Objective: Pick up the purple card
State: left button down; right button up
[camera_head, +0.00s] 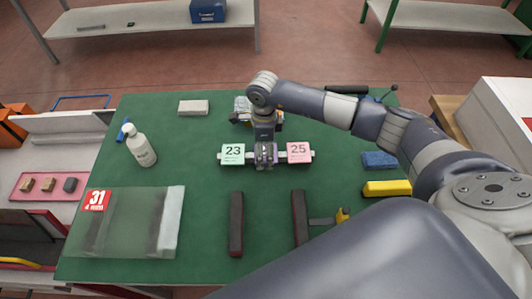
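A white rack (311,156) lies on the green table, with a green card marked 23 (232,151) on its left and a pink card marked 25 (299,150) on its right. My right gripper (265,160) points down between these two cards. A little purple, likely the purple card (273,161), shows at the gripper's fingers; most of it is hidden behind them. I cannot tell whether the fingers touch it or are closed on it. My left gripper is not in view.
A spray bottle (140,146) and a glass sheet with a red 31 label (135,222) are on the left. Dark bars (236,224) lie in front. A blue sponge (379,160) and yellow block (387,188) are right. A beige block (193,107) lies behind.

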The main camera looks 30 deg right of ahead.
jog(key=c, duration=0.6)
